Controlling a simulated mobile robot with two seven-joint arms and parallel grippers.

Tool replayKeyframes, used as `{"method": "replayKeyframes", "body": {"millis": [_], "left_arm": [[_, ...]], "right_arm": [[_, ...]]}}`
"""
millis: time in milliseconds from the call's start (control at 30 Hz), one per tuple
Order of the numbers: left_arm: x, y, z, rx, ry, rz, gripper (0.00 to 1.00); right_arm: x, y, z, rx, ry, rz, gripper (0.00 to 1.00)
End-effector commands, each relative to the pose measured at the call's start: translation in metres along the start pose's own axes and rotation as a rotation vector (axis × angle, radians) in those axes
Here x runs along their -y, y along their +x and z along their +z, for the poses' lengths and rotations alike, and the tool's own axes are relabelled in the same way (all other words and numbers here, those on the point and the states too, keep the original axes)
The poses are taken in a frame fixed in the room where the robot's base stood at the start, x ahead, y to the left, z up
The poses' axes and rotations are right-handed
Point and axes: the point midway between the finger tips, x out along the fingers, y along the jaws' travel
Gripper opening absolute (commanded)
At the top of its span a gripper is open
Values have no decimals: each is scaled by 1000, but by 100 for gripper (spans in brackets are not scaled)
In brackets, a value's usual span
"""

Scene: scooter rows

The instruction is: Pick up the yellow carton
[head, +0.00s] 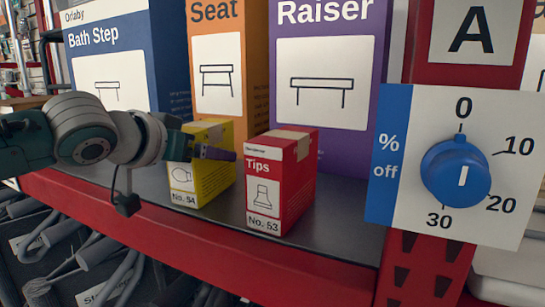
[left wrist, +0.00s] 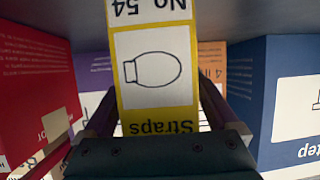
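The yellow carton (head: 213,178), marked No. 54, stands upright on the grey shelf, left of the red Tips carton. In the left wrist view the yellow carton (left wrist: 155,60) shows upside down, with the word Straps and a bulb-like drawing. My left gripper (head: 212,153) comes in from the left at the carton's upper part. In the left wrist view its fingers lie on both sides of the carton, very close to it. Whether they press on it I cannot tell. My right gripper is not in view.
The red Tips carton (head: 280,180), No. 53, stands close on the right. Blue Bath Step (head: 125,60), orange Seat (head: 216,65) and purple Raiser (head: 328,75) boxes stand behind. A red shelf edge (head: 200,255) runs along the front. A dial sign (head: 455,165) is at right.

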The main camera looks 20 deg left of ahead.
Motion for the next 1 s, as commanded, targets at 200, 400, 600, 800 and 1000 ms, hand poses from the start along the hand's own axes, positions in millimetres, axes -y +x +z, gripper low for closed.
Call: {"method": "replayKeyframes", "body": {"millis": [200,400,600,800,1000], "left_arm": [[0,0,0,0,0,-1,67],[0,0,0,0,0,-1,45],[0,0,0,0,0,-1,22],[0,0,0,0,0,-1,0],[0,0,-1,-2,0,0,0]], "right_arm": [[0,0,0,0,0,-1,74],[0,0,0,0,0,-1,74],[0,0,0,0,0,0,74],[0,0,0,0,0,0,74],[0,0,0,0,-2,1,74]]}}
